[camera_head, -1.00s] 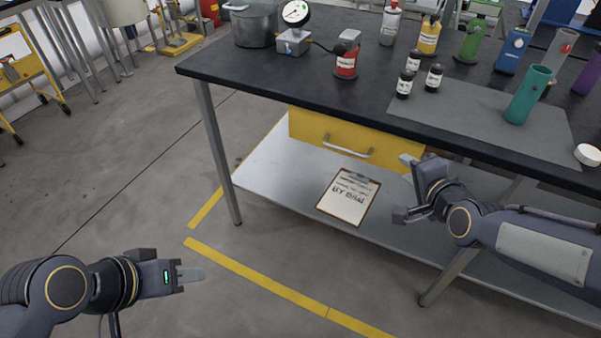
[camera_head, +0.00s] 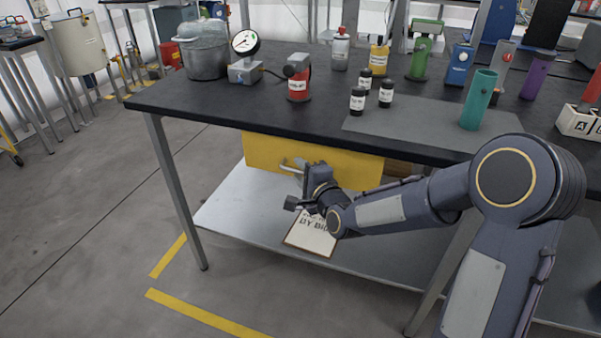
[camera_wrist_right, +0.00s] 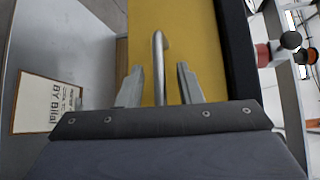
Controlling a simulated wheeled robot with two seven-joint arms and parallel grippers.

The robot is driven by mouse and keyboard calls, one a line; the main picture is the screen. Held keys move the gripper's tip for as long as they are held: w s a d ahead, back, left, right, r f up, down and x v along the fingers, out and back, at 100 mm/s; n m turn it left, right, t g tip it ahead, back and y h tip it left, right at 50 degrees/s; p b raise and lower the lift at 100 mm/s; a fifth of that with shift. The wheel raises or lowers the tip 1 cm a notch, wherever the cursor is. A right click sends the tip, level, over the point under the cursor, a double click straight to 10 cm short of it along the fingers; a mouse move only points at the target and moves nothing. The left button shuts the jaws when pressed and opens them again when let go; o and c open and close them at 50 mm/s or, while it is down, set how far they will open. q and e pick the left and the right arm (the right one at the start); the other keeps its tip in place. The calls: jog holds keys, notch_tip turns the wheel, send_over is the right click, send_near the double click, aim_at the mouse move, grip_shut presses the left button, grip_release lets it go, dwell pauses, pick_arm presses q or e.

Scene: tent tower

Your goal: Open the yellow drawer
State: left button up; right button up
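The yellow drawer (camera_head: 270,152) is mounted under the black tabletop; in the right wrist view its yellow front (camera_wrist_right: 195,40) fills the middle. Its metal handle (camera_head: 290,167) is partly hidden behind my right gripper (camera_head: 300,186) in the head view. In the right wrist view the handle (camera_wrist_right: 158,50) runs between the two fingers of my right gripper (camera_wrist_right: 159,84). The fingers are apart, one on each side of the bar, with a gap on both sides. I cannot tell whether the drawer is fully closed. My left gripper is out of view.
A clipboard (camera_head: 308,235) lies on the grey lower shelf (camera_head: 235,212) below the drawer. The black tabletop (camera_head: 215,98) overhangs the drawer and carries bottles, a gauge and a pot (camera_head: 206,55). A table leg (camera_head: 182,195) stands to the left; floor there is clear.

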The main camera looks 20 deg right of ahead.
jog(key=shift+w, duration=0.1)
grip_shut()
jog(key=shift+f, duration=0.1)
dwell(0.3)
